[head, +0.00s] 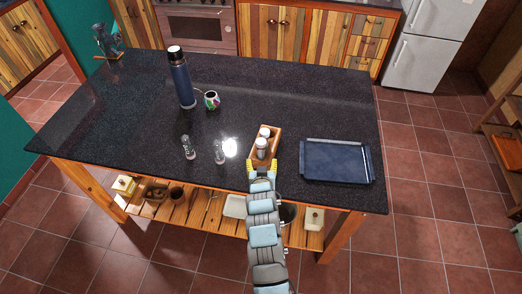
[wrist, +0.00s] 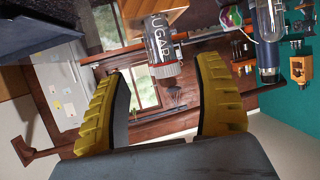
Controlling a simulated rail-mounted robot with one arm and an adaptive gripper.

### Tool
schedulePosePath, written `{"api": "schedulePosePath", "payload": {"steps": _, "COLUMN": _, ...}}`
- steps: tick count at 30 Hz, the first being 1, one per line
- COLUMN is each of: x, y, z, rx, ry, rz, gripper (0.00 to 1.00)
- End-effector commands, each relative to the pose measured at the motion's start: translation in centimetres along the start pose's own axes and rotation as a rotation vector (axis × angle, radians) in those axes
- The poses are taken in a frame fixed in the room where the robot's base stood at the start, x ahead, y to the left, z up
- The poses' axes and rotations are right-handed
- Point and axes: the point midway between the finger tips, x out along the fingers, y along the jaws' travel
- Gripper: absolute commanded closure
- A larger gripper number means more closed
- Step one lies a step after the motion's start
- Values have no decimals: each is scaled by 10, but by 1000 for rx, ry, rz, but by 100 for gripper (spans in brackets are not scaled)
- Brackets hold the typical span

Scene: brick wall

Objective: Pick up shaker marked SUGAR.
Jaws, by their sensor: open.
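The shaker marked SUGAR (wrist: 162,48) appears upside down in the wrist view, with its label and metal lid showing. It lies ahead of and between my two yellow fingers (wrist: 162,78), which are spread apart with nothing between them. In the head view two white-topped shakers stand in a wooden caddy (head: 276,139); the nearer shaker (head: 261,149) is closest to my open gripper (head: 262,165). The label cannot be read in the head view. Part of the wooden caddy (wrist: 158,14) also shows in the wrist view. Contact with the shaker is not visible.
Two small clear shakers (head: 187,147) (head: 219,152) stand left of the caddy. A blue tray (head: 337,161) lies to the right. The dark countertop (head: 110,120) is clear at left.

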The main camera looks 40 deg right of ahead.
Motion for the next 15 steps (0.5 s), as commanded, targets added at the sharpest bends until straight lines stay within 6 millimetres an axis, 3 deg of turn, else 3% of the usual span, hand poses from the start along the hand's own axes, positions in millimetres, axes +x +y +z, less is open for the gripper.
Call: {"api": "schedulePosePath", "payload": {"steps": 15, "x": 42, "y": 0, "z": 0, "rx": -1, "ry": -3, "rz": 1, "gripper": 32}}
